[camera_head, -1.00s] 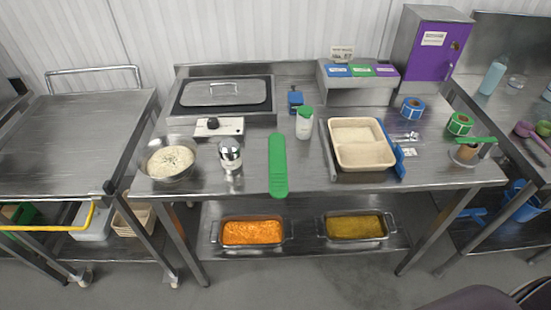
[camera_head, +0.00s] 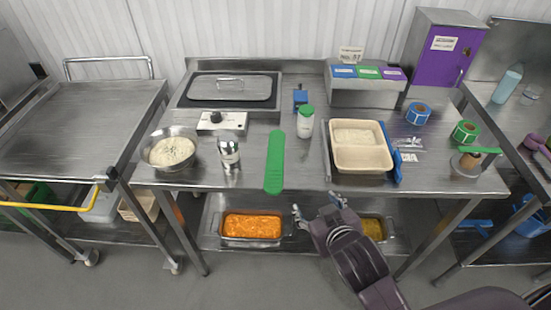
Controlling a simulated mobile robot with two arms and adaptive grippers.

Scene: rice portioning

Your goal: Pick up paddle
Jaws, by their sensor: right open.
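The green paddle (camera_head: 274,162) lies flat on the steel table, its long axis running front to back, with its near end by the table's front edge. My right gripper (camera_head: 316,203) is open and empty in front of the table's front edge, to the right of the paddle's near end and apart from it. My left gripper is not in view.
A bowl of rice (camera_head: 172,149) and a steel shaker (camera_head: 229,153) stand left of the paddle. A white bottle with a green cap (camera_head: 305,121) stands behind it to the right. A two-compartment beige tray (camera_head: 361,158) lies to the right. Food pans (camera_head: 252,226) sit on the lower shelf.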

